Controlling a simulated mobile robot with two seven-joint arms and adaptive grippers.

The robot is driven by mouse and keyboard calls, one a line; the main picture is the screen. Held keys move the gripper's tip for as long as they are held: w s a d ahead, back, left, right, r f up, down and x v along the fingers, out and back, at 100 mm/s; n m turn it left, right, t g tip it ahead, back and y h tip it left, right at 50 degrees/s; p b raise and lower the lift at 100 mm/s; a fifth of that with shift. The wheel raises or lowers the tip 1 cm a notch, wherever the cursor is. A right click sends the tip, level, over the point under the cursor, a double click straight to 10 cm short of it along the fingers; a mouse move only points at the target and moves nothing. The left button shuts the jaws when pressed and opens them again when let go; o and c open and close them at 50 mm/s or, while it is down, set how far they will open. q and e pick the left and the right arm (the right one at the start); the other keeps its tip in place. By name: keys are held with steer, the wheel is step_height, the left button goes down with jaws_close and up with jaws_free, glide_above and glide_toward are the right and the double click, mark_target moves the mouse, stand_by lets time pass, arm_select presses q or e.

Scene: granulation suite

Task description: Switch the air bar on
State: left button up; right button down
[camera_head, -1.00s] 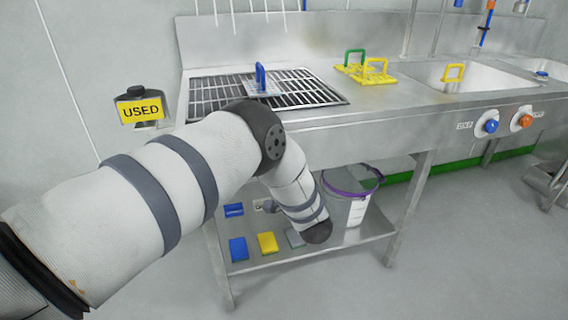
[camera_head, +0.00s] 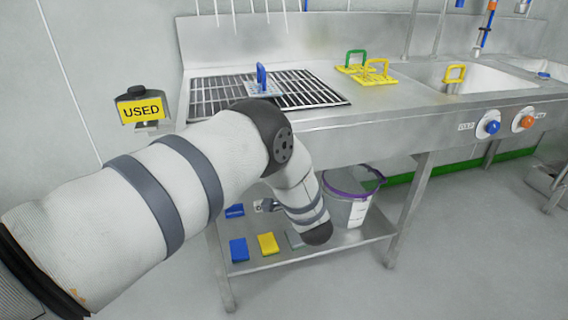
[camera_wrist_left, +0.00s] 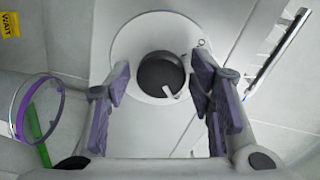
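My left gripper (camera_wrist_left: 165,108) is open and empty in the left wrist view, with a purple-padded finger on each side. Beyond the fingers is a round pale disc (camera_wrist_left: 125,48) with a dark round centre (camera_wrist_left: 161,73) and a small white lever-like piece (camera_wrist_left: 169,91). It shows between the fingers, apart from them as far as I can tell. A long silver and dark bar (camera_wrist_left: 279,50) runs slanted at the upper right; I cannot tell whether it is the air bar. In the head view my left arm hides its own gripper. My right gripper is not in view.
The steel sink bench (camera_head: 390,115) has a drain grid (camera_head: 315,90) with a blue-handled item (camera_head: 262,80). Below, a shelf (camera_head: 300,253) holds a purple-rimmed bucket (camera_head: 350,205), also in the left wrist view (camera_wrist_left: 20,105), and coloured blocks. A "USED" sign (camera_head: 141,110) is left.

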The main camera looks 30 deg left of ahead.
arm_select(q)
steer(key=v, duration=1.2)
steer(key=s+d+f+g+h+p, duration=0.2)
steer(key=s+f+g+h, duration=0.2)
steer(key=s+f+h, duration=0.8)
steer(key=s+d+f+n+g, duration=0.1)
steer(key=s+g, duration=0.2)
steer(key=s, duration=0.8)
steer(key=s+d+f+n+g+h+p, duration=0.1)
steer(key=s+f+n+g, duration=0.1)
steer(key=s, duration=0.9)
steer(key=s+d+f+n+g, duration=0.1)
steer(key=s+g, duration=0.4)
steer(key=s, duration=0.6)
steer(key=shift+s+f+n+h, duration=0.25)
steer(key=shift+n+h, duration=0.15)
steer(key=shift+n, duration=0.1)
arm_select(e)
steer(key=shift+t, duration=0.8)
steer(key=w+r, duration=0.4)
